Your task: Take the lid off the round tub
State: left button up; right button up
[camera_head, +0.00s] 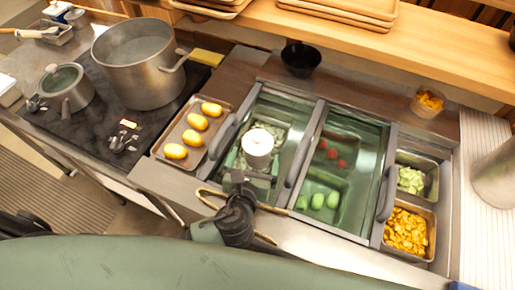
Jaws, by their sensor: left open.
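A small clear round tub (428,102) with yellow-orange pieces stands on the counter at the right, below the wooden shelf. I cannot make out whether a lid is on it. A white round container (258,146) with a pale top stands at the left glazed compartment of the counter. I cannot tell which of the two the task means. My left gripper (240,186) is open, with its dark wrist at the counter's front edge. It is nearer to me than the white container and apart from the clear tub. My right gripper is not in view.
A large steel pot (138,62) and a lidded small pan (68,88) stand on the dark stove at left. A tray (163,141) holds several yellow items. A black bowl (301,59) stands at the back. Open bins of yellow pieces (407,231) and green pieces (411,180) are at right.

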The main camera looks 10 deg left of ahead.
aim_at(257, 150)
pick_arm(q)
jog(key=x, duration=0.3)
jog(key=shift+w+p, duration=0.3)
jog(key=shift+w, duration=0.1)
jog(key=shift+s, duration=0.1)
jog(key=c, duration=1.7)
jog(key=shift+r, duration=0.15)
notch_tip(257, 150, up, 20)
jog(key=shift+f, duration=0.1)
